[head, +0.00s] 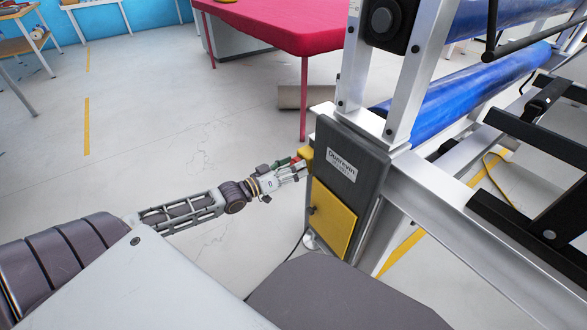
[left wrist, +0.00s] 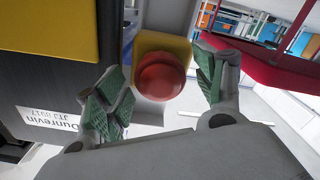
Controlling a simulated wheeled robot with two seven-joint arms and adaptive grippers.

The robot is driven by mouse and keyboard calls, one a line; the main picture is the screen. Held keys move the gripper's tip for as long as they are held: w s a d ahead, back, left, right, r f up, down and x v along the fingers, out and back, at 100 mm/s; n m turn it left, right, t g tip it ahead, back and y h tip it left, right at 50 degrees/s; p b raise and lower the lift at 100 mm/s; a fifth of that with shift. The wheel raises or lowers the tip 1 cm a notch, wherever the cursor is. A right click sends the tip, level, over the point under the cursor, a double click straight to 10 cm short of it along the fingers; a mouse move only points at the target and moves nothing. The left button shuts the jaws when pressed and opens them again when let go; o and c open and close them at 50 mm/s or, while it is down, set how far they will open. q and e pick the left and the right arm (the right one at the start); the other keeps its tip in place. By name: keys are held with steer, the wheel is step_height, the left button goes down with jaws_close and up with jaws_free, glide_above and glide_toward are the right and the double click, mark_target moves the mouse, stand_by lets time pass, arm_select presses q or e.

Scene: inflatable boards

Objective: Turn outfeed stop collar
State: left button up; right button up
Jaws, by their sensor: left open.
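The outfeed stop is a round red knob (left wrist: 161,76) on a yellow box (left wrist: 160,44), fixed to the side of a dark machine cabinet (head: 345,160). In the head view the yellow box (head: 305,153) shows at the cabinet's left edge, and the knob is mostly hidden by my fingers. My left gripper (head: 293,168) reaches it from the left. In the left wrist view its open fingers (left wrist: 160,78), with green pads, stand on either side of the knob, with visible gaps. A collar separate from the red knob cannot be made out.
A yellow panel (head: 333,216) sits low on the cabinet's front. The machine's metal frame (head: 440,195) and blue rollers (head: 470,95) extend to the right. A red-topped table (head: 285,22) stands behind. The pale floor (head: 150,130) at left is largely clear.

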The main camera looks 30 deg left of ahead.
steer(key=shift+w+r, duration=0.15)
steer(key=shift+w, duration=0.1)
arm_select(q)
steer(key=shift+c, duration=0.9)
steer(key=c, duration=0.8)
steer(key=shift+c, duration=0.2)
arm_select(e)
steer(key=shift+s, duration=0.15)
